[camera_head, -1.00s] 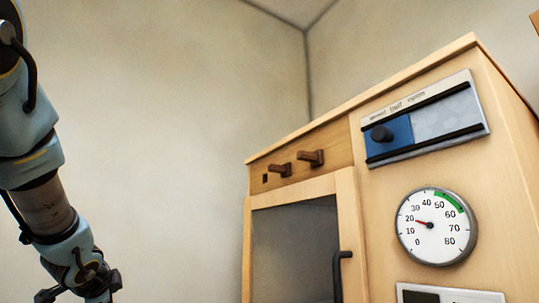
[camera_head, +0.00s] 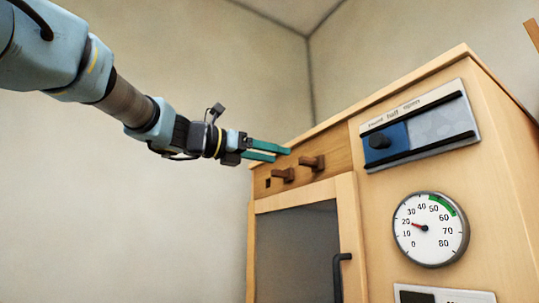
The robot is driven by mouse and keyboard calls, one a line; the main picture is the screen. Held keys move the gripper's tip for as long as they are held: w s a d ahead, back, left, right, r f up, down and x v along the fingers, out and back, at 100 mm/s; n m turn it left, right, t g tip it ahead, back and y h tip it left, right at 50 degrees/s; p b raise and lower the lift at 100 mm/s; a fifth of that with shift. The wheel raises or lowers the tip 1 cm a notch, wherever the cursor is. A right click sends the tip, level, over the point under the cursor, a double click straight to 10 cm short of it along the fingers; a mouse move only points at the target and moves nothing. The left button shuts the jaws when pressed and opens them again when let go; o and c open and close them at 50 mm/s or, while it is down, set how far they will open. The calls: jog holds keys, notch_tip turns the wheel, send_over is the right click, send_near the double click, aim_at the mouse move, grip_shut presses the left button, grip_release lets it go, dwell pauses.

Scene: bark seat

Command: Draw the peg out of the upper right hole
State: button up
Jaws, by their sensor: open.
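A wooden cabinet (camera_head: 485,215) has a brown strip at its upper left with two brown pegs sticking out. The right peg (camera_head: 313,162) sits in the upper right hole. The other peg (camera_head: 283,175) sits just to its left, and an empty dark square hole (camera_head: 267,183) shows further left. My gripper (camera_head: 282,154), with teal fingers, reaches in from the left. Its fingers are open and empty, with a gap between them. In the picture the tips are above the left peg and left of the right peg; their depth from the strip is hard to tell.
Below the strip is a door (camera_head: 297,245) with a dark pane and a black handle (camera_head: 341,272). To the right are a slider panel (camera_head: 420,126) with a dark knob and a round dial (camera_head: 431,229). The space left of the cabinet is clear.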

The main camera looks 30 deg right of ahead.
aim_at(300, 160)
jog(key=shift+s+d+p, duration=0.15)
jog(key=shift+d+p, duration=0.55)
jog(key=shift+d, duration=2)
jog(key=shift+s+d+p, duration=0.1)
jog(key=shift+d+p, duration=0.55)
jog(key=shift+d, duration=2)
jog(key=shift+c, duration=0.3)
grip_shut()
jog(key=a+b, duration=0.4)
jog(key=a, duration=0.6)
jog(key=shift+w+a, duration=0.15)
jog(key=shift+w, duration=0.15)
